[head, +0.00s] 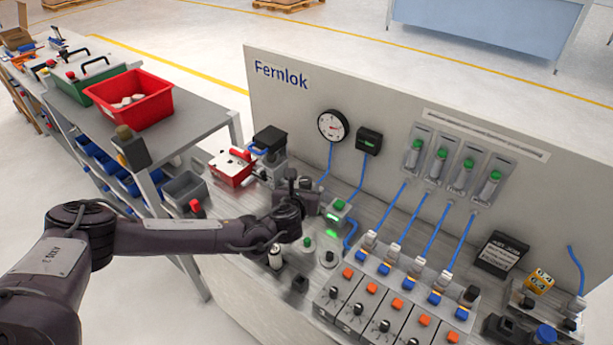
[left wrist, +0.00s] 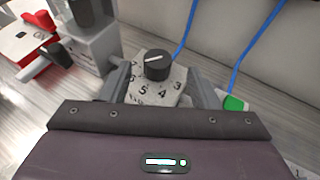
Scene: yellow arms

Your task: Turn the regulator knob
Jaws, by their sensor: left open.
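The regulator knob (left wrist: 157,64) is black and round with a white pointer line. It sits on a pale dial plate (left wrist: 158,92) marked with numbers, in the left wrist view. My left gripper (left wrist: 160,76) is open, with one finger on each side of the knob and dial plate. I cannot tell whether the fingers touch the knob. In the head view my left gripper (head: 292,200) reaches in over the back left of the bench, and the hand and arm hide the knob there. My right gripper is not in view.
A red box (head: 231,168) and a grey block with a black top (head: 270,140) stand left of the hand. Blue hoses run near it, below a round gauge (head: 332,125) on the back panel. Several valve units (head: 385,310) fill the bench's front right.

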